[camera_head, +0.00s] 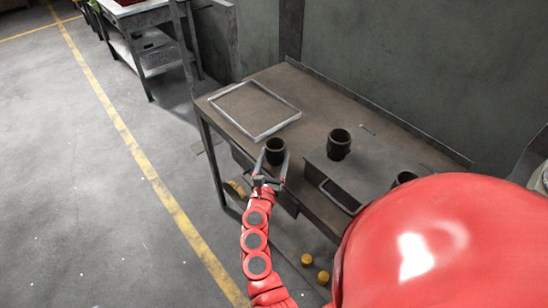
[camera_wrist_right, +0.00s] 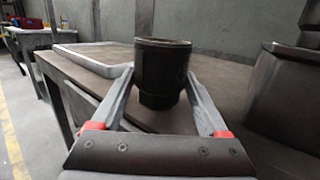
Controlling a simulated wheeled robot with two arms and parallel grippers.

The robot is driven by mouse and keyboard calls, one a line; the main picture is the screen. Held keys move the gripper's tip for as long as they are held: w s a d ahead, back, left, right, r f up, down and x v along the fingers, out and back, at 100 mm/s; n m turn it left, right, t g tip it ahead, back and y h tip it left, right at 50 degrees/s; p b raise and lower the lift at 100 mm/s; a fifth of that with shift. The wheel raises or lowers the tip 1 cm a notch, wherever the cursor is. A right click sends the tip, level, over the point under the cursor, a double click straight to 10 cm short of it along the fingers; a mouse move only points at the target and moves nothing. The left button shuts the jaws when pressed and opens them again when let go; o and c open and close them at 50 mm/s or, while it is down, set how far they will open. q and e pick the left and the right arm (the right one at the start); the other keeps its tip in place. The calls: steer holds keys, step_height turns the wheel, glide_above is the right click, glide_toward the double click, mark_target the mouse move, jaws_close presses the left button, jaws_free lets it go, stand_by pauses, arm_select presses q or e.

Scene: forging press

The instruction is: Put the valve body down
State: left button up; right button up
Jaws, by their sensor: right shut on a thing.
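The valve body (camera_head: 275,146) is a dark, round, open-topped part with a narrower faceted base. My right gripper (camera_head: 274,158) is shut on it near the front edge of the brown workbench (camera_head: 325,101). In the right wrist view the valve body (camera_wrist_right: 161,72) stands upright between the two grey fingers. I cannot tell whether its base touches the bench top. A light metal frame tray (camera_head: 284,124) lies flat on the bench, behind and left of the valve body. My left gripper is not in view.
Another (camera_head: 405,177) is partly hidden. Yellow pieces (camera_head: 306,259) lie low under the bench. A wall (camera_head: 410,70) closes the back. Bench top beside the tray is bare.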

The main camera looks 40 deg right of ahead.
steer(key=shift+f+b, duration=0.15)
steer(key=shift+b, duration=0.15)
steer(key=o, duration=1.1)
steer(key=shift+c, duration=0.2)
steer(key=shift+o, duration=1.4)
